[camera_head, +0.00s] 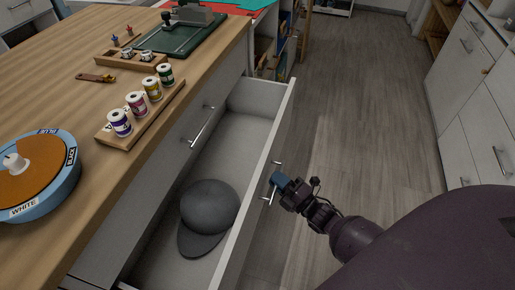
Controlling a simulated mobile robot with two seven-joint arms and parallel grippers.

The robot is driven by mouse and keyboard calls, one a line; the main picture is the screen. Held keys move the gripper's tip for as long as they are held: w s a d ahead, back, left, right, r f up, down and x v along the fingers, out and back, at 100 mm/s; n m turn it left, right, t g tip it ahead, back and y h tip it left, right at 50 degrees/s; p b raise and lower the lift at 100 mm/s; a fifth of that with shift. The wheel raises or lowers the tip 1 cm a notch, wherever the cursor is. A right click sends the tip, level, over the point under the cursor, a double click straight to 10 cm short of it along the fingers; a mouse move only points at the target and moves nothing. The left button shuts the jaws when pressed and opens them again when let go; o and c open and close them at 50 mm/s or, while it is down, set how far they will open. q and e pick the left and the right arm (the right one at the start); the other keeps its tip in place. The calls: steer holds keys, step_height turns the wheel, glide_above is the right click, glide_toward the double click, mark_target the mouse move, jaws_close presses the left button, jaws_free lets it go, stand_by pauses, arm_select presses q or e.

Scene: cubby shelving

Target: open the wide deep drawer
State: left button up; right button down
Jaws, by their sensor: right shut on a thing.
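The wide deep drawer (258,126) is pulled out from the wooden-topped counter, and its inside shows. A dark grey cap (209,208) lies in it toward the near end. The drawer's bar handle (268,187) is on the outer face of its front. My right gripper (275,183) is at this handle and shut on it, with its arm coming from the lower right. The fingertips are small and partly hidden by the gripper body. My left gripper is not in view.
The counter top (60,115) holds a rack of thread spools (139,103), a blue round tray (42,190) and a green board (178,38). A shut drawer with a handle (202,126) sits above the open one. Free floor (350,90) lies to the right, before white cabinets (476,110).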

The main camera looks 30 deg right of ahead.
steer(key=s+d, duration=0.3)
steer(key=shift+s+d, duration=0.1)
steer(key=shift+s, duration=0.3)
steer(key=c, duration=1.2)
jaws_free()
